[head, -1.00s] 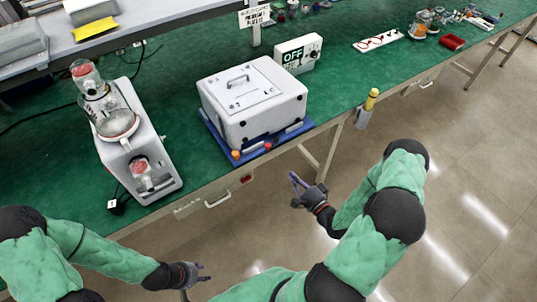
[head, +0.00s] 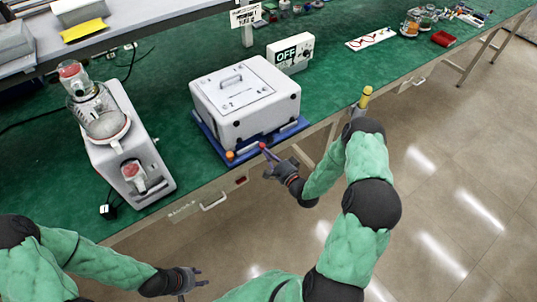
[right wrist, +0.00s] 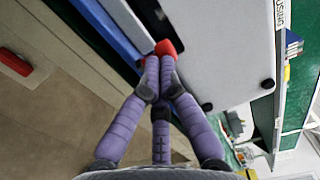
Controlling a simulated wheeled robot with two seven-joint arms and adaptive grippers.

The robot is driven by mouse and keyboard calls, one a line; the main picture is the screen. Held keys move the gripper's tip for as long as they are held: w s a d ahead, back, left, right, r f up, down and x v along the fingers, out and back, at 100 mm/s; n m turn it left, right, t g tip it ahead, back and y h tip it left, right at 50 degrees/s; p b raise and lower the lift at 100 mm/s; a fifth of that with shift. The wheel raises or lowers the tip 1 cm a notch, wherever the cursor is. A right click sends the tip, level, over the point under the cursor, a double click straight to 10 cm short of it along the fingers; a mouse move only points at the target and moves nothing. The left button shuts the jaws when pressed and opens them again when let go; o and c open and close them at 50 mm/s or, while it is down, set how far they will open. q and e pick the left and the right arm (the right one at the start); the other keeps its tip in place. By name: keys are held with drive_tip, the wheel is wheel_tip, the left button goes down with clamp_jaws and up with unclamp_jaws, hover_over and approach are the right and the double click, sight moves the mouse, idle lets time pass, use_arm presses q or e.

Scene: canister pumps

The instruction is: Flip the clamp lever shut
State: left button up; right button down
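A white box (head: 250,98) with a top handle sits on a blue base (head: 208,137) at the table's front edge. A small red knob (head: 262,145), seemingly the clamp lever's end, is at the base's front side; an orange knob (head: 230,156) is at its front left corner. My right gripper (head: 268,153) is at the red knob. In the right wrist view its purple fingertips (right wrist: 160,62) are together, right against or just before the red knob (right wrist: 168,47); contact is not certain. The lever's arm is mostly hidden. My left gripper (head: 201,277) is open and empty, low in front of the table.
A grey pump-like machine (head: 130,150) with clear jars stands left on the green table (head: 340,90). An OFF box (head: 290,53) is behind the white box. A yellow-capped bottle (head: 365,97) is at the front edge, right. A red switch (head: 241,181) is below the table edge.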

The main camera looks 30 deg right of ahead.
sight(252, 142)
idle(0.3)
drive_tip(key=shift+w+a+m+h, duration=0.35)
drive_tip(key=shift+a+m+h, duration=0.15)
drive_tip(key=shift+a+h, duration=0.15)
drive_tip(key=shift+w+a+f+h+b, duration=0.1)
drive_tip(key=shift+w+a+h+b, duration=0.05)
drive_tip(key=shift+w+a+b, duration=0.35)
drive_tip(key=shift+w+a+h+b, duration=0.15)
drive_tip(key=shift+w+b, duration=0.15)
drive_tip(key=shift+w, duration=0.4)
